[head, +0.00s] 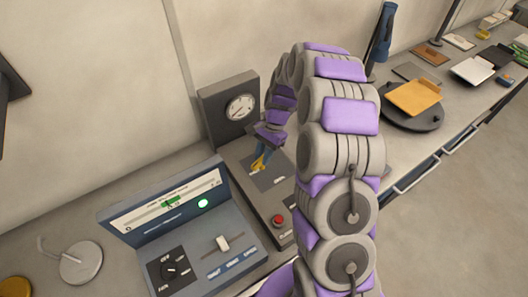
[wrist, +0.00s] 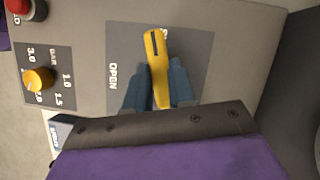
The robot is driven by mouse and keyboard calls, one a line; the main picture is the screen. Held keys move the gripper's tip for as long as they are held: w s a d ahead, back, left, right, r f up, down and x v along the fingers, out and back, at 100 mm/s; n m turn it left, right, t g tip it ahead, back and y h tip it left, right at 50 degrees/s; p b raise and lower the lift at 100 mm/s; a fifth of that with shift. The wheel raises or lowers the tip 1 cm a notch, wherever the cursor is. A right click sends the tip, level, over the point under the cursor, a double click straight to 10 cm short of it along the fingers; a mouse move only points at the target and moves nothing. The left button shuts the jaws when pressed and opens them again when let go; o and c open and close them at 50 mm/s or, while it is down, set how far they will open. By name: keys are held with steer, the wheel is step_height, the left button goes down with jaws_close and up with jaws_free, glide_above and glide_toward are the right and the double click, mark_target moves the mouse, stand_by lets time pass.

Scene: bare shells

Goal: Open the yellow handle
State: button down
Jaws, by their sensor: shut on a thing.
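The yellow handle (wrist: 156,60) is a slim lever on a dark panel plate (wrist: 198,48), with the word OPEN printed to its left in the wrist view. My gripper (wrist: 160,85) has its two blue fingers on either side of the handle's lower part and is shut on it. The handle's upper end sticks out past the fingertips. In the head view the yellow handle (head: 259,162) shows small beside my gripper (head: 262,155), on the flat top of a grey unit with a round gauge (head: 240,107). My arm hides part of that unit.
A yellow knob (wrist: 38,80) and a red button (wrist: 20,6) sit left of the handle in the wrist view. A blue-grey console (head: 165,215) with a green light stands left. A bench (head: 370,145) with a black round stand (head: 410,112) and several items extends right.

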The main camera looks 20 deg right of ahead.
steer(key=n+h+p, duration=0.1)
steer(key=n, duration=0.2)
steer(key=shift+w+a+r+g, duration=0.1)
steer(key=shift+a+g, duration=0.05)
steer(key=shift+g, duration=0.25)
steer(key=n+g+h+p, duration=0.1)
steer(key=n, duration=0.3)
steer(key=shift+a+p, duration=0.15)
steer(key=shift+p, duration=0.15)
steer(key=n+h+p, duration=0.1)
steer(key=n+h, duration=0.1)
steer(key=n, duration=0.2)
steer(key=shift+a+n, duration=0.15)
steer(key=shift+n, duration=0.25)
steer(key=shift+n+h+p, duration=0.6)
steer(key=shift+n, duration=0.8)
steer(key=shift+f, duration=0.2)
steer(key=c, duration=1)
jaws_free()
steer(key=shift+o, duration=0.2)
steer(key=shift+r, duration=0.1)
